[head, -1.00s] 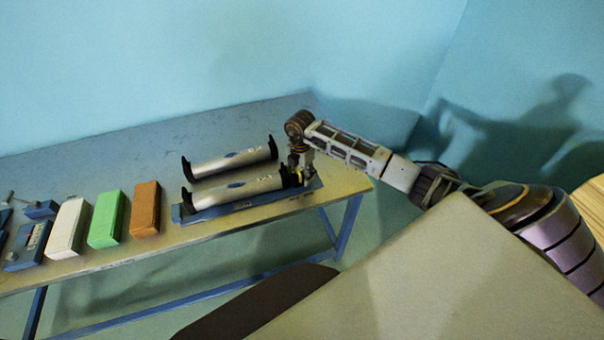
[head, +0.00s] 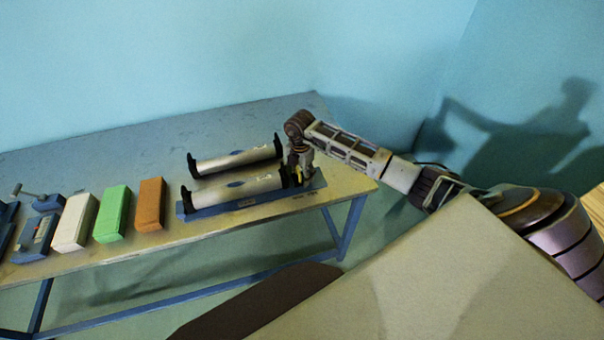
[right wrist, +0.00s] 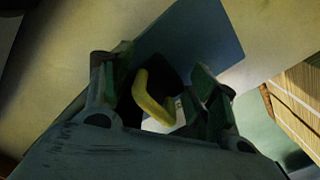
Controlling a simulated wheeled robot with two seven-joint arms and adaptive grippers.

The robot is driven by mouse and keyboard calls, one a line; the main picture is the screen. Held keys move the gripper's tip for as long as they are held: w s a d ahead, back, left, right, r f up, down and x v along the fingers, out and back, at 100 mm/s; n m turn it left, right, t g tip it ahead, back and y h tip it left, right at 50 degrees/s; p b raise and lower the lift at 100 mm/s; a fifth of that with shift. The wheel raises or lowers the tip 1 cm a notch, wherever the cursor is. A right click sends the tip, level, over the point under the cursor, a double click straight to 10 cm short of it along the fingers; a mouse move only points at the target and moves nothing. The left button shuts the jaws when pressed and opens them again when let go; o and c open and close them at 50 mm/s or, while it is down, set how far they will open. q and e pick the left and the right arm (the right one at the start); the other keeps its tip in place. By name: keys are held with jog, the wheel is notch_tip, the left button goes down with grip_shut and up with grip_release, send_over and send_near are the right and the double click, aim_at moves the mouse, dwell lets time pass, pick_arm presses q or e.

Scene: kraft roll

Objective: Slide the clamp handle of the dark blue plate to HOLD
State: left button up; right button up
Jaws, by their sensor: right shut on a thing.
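The dark blue plate (head: 188,213) lies along the front right of the table, under the nearer silver roll (head: 235,191). Its yellow clamp handle shows as a small spot (head: 293,160) beside my right gripper (head: 299,178) at the plate's right end. In the right wrist view the bent yellow handle (right wrist: 150,98) lies between the two fingers of my right gripper (right wrist: 160,92), which is shut on it. The gripper points down over the plate. HOLD lettering cannot be read. My left gripper is not in view.
A second silver roll (head: 236,159) with dark end brackets lies behind. Orange (head: 150,204), green (head: 112,213) and white (head: 73,222) blocks stand left of the plate, with a blue device (head: 36,238) farther left. The table (head: 130,145) is clear at the back.

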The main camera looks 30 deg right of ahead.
aim_at(297, 168)
jog(key=shift+w+a, duration=0.15)
jog(key=shift+a, duration=1.3)
dwell(0.3)
jog(key=o, duration=1.2)
jog(key=shift+c, duration=0.2)
jog(key=shift+w+r, duration=0.1)
jog(key=shift+d+r, duration=0.15)
jog(key=shift+r, duration=0.9)
jog(key=shift+d+r, duration=0.2)
jog(key=shift+r, duration=0.85)
jog(key=shift+d+r, duration=0.15)
jog(key=shift+r, duration=0.9)
jog(key=shift+d+r, duration=0.4)
jog(key=shift+r, duration=0.3)
jog(key=shift+d, duration=0.1)
jog(key=shift+f, duration=0.1)
